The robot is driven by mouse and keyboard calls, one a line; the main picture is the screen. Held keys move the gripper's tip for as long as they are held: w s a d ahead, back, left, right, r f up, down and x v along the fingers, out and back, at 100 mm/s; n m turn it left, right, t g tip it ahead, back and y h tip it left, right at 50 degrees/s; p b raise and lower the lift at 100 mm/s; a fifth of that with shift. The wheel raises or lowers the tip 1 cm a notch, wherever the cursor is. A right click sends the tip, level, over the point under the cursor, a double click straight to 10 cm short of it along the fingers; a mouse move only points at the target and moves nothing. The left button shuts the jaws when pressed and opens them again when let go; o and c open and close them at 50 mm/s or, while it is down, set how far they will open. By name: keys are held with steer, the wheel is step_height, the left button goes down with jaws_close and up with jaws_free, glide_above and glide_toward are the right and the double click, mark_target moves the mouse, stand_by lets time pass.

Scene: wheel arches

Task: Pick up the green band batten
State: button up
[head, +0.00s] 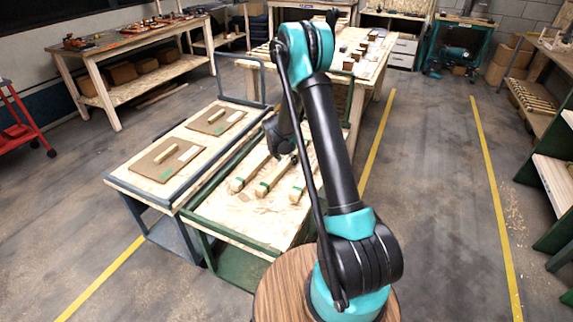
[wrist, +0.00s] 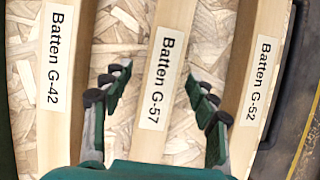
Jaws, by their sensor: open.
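Three pale wooden battens lie side by side on a chipboard cart top. In the head view they show green bands near their front ends: the left batten (head: 250,172), the middle batten (head: 274,177) and the right batten (head: 299,188). In the wrist view white labels read Batten G-42 (wrist: 55,60) at left, Batten G-57 (wrist: 163,78) in the middle and Batten G-52 (wrist: 260,82) at right. My gripper (wrist: 158,76) is open, with one finger on each side of Batten G-57. I cannot tell its height above the cart. No green band shows in the wrist view.
The battens' cart (head: 222,216) has a green frame. Left of it stands a grey-framed cart (head: 135,183) with two brown boards (head: 155,172) on top. A workbench (head: 380,58) stands behind. Dark cart edging runs right of Batten G-52. Floor at right is clear between yellow lines.

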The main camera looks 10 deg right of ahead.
steer(key=shift+w+d+f, duration=0.1)
steer(key=shift+f, duration=0.3)
steer(key=c, duration=1.2)
steer(key=shift+r, duration=0.15)
steer(key=shift+c, duration=0.2)
